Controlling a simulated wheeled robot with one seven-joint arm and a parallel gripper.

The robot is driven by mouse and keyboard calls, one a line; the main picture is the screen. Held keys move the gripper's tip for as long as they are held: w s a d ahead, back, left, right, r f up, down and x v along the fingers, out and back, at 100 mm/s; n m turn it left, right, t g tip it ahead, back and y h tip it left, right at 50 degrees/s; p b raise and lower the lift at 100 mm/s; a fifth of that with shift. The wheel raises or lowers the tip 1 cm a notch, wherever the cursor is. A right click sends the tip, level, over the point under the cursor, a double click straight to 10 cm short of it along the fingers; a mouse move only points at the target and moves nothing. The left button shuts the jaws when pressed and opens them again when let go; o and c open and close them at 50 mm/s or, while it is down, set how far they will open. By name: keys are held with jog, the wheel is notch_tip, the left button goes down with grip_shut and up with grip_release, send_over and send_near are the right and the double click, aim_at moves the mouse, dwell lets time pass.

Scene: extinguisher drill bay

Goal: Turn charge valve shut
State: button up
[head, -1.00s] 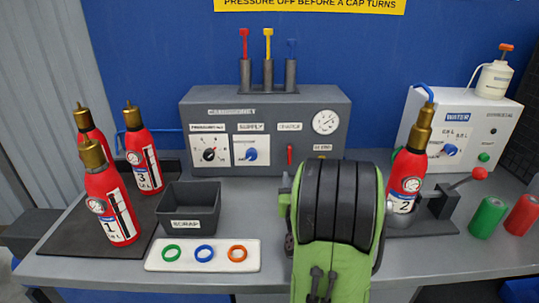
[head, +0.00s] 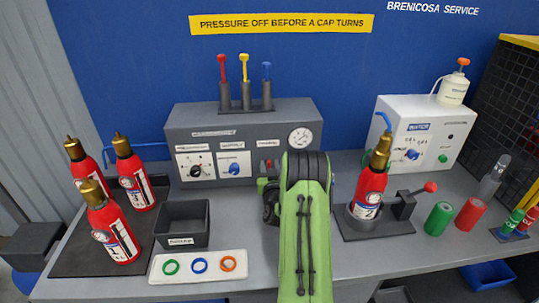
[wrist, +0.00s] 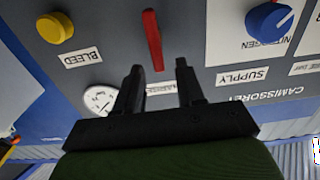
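The charge valve is a slim red lever (wrist: 152,40) on the grey charging panel (head: 185,130). In the wrist view, which looks upside down, it stands nearly upright with a slight lean. Its near end lies about between my fingertips. My gripper (wrist: 158,64) is open, one finger to each side of the lever's line, with no visible contact. In the head view my own arm hides the gripper, and only a bit of the red lever (head: 269,163) shows beside it.
A yellow bleed button (wrist: 54,27) and the blue supply knob (wrist: 269,22) flank the lever. A pressure gauge (head: 300,138) sits above it. Extinguisher 2 (head: 369,188) stands right of my arm; a black bin (head: 182,225) and ring tray (head: 197,266) are left.

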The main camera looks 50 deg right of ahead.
jog(key=shift+x, duration=0.8)
jog(key=shift+f, duration=0.1)
jog(key=shift+c, duration=0.3)
grip_shut()
